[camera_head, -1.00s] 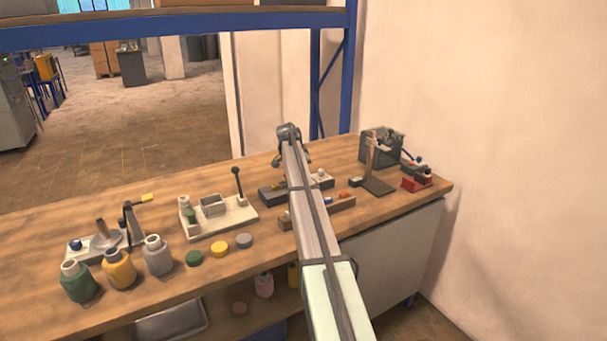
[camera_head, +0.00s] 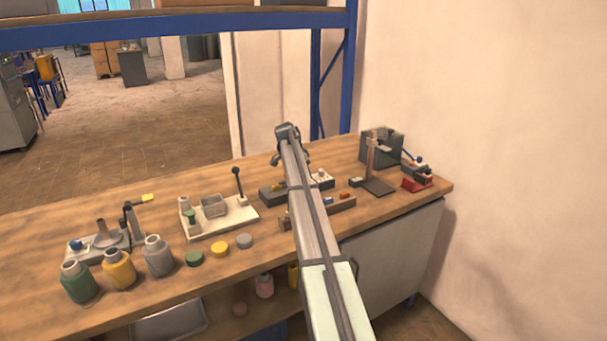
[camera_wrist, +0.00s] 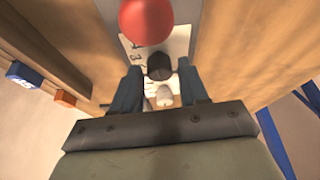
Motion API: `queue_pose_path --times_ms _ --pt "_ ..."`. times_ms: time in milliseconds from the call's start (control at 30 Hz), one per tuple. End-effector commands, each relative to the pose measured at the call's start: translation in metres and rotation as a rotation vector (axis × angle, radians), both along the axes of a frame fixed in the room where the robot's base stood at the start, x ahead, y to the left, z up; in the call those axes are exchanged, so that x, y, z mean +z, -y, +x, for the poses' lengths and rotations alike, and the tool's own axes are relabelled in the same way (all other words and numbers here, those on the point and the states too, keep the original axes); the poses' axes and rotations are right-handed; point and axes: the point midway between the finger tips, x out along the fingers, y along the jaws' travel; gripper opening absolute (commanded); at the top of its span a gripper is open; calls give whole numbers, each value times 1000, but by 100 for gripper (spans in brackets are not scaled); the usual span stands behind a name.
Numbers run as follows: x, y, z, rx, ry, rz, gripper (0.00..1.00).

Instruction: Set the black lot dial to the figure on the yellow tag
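The black dial (camera_wrist: 160,67) stands on a white plate (camera_wrist: 181,42) with dark printed figures in the wrist view. One figure beside it looks like a 3; the dial's setting is not readable. My gripper (camera_wrist: 160,74) is open, with one finger on each side of the dial and visible gaps. A pale rounded knob (camera_wrist: 163,96) lies between the fingers, nearer the palm. In the head view, my arm partly hides the dark unit (camera_head: 271,196) on the bench. A small yellow patch (camera_head: 279,187) on it may be the tag; no figure is readable.
A red ball (camera_wrist: 145,20) stands close beyond the dial. A wooden rack (camera_wrist: 40,52) with blue and orange blocks lies left in the wrist view. On the bench are a lever fixture (camera_head: 222,220), several bottles (camera_head: 158,257), a stand (camera_head: 377,187) and a red-based device (camera_head: 416,184).

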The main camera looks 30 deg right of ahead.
Motion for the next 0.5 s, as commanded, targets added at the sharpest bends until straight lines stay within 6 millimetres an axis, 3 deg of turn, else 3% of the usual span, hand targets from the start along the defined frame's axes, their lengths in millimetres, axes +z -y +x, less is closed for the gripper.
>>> queue_pose_path --times_ms 100,500 --pt "0 0 0 1 0 0 54" --pt "10 -4 0 2 -1 0 54"
